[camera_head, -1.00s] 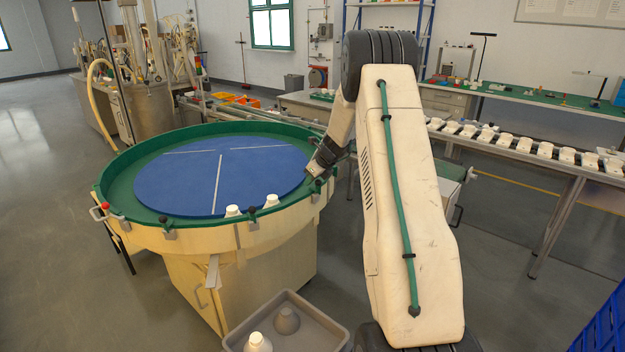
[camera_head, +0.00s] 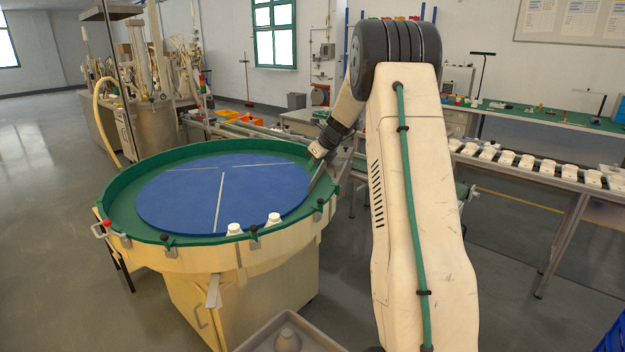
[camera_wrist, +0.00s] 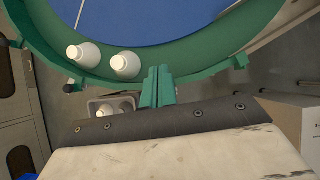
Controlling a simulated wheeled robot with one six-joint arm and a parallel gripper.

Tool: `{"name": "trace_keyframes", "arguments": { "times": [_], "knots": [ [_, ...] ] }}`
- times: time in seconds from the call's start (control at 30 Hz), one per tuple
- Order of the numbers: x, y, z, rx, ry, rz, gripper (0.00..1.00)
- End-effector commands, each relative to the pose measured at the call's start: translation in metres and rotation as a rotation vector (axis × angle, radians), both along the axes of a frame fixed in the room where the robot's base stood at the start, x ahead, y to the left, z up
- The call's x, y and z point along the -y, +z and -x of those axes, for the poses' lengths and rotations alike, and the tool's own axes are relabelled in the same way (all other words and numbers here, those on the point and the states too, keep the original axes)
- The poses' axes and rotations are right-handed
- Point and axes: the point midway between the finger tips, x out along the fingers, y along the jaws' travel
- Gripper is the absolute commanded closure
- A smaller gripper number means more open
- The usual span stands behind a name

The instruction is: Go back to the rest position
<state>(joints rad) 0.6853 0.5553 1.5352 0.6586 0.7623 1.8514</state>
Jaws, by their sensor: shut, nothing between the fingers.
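My gripper (camera_wrist: 158,88) shows in the wrist view with its green fingers together and nothing between them. It is over the near rim of the round table. In the head view my arm reaches up and bends down to the left, and its end is at the right rim of the round table (camera_head: 122,208). Two white bulbs (camera_head: 234,229) (camera_head: 273,219) stand at the table's near edge. They also show in the wrist view (camera_wrist: 84,54) (camera_wrist: 125,65), just left of my gripper and apart from it.
A grey bin (camera_head: 262,335) with a bulb in it stands below the table's front. A conveyor (camera_head: 545,172) carrying several white pieces runs along the right, before a green bench (camera_head: 545,113). Grey floor is clear at the left.

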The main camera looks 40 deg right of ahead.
Motion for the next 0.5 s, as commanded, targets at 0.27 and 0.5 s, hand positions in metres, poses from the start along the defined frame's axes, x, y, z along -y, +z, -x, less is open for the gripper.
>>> {"name": "trace_keyframes", "arguments": {
  "times": [0.27, 0.5],
  "knots": [
    [0.0000, 0.0118, 0.0001, 0.000, -0.001, -0.001, 1.00],
    [0.0000, 0.0116, 0.0001, 0.000, -0.001, -0.001, 1.00]
  ]
}}
